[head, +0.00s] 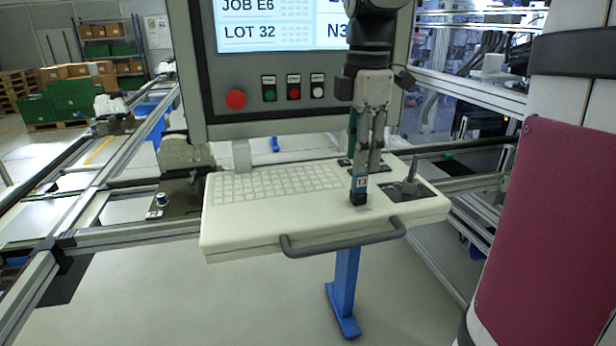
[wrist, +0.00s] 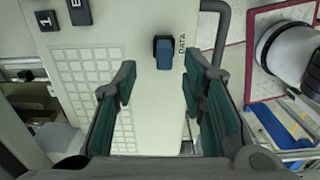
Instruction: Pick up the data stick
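The data stick is a small blue block that stands upright in a black base on the white console, beside the printed word DATA. It shows in the wrist view (wrist: 164,55) and in the head view (head: 360,186). My gripper (head: 367,168) points down over the console, just behind the stick in the head view. In the wrist view my gripper (wrist: 162,78) is open, its two green-padded fingers apart with nothing between them. The stick appears just beyond the gap; I cannot tell whether a finger touches it.
The white console (head: 250,228) has a keyboard (head: 275,184), a grey front handle (head: 340,243) and a joystick (head: 411,178) to the right. A screen panel (head: 270,85) rises behind.

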